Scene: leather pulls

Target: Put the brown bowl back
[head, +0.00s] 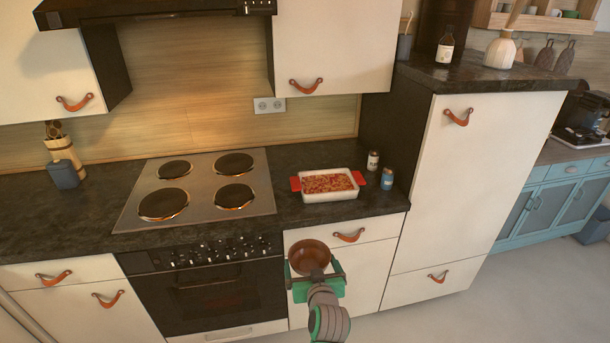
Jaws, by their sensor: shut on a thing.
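The brown bowl (310,254) is in the head view, in front of the counter and level with the drawer front right of the oven. It is round and its hollow side partly faces me. My gripper (313,274) is shut on the bowl and holds it in the air. The gripper hides part of the bowl's lower side, and the exact grip on the rim is too small to tell.
A drawer with a leather pull (349,236) is shut behind the bowl. On the counter stand a white baking dish (328,194), two small shakers (387,178) and a hob (197,190). A tall cabinet (461,180) stands to the right. The counter front edge has free room.

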